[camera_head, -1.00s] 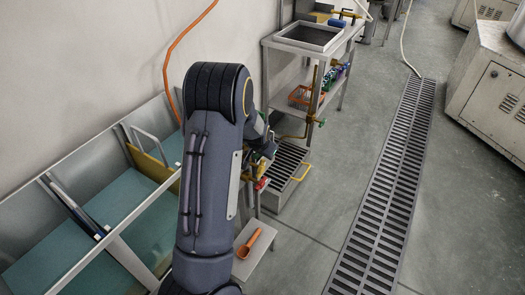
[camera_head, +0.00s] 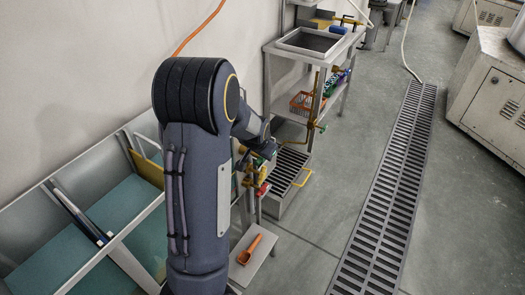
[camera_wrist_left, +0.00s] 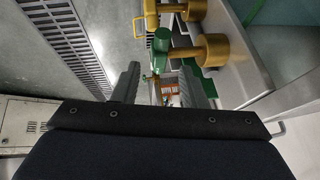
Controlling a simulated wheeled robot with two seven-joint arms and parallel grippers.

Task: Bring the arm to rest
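My left arm (camera_head: 195,190) rises through the middle of the head view, bent at the top, with its far end pointing away. My left gripper shows in the wrist view (camera_wrist_left: 160,84) with its two fingers apart and no object held between them. My right gripper is in neither view.
A grey partitioned trough (camera_head: 120,238) with teal panels lies left of the arm. A small shelf holds an orange scoop (camera_head: 250,248). A steel stand (camera_head: 272,75) carries an orange basket (camera_head: 302,102). The floor around the drain grate (camera_head: 390,180) is clear.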

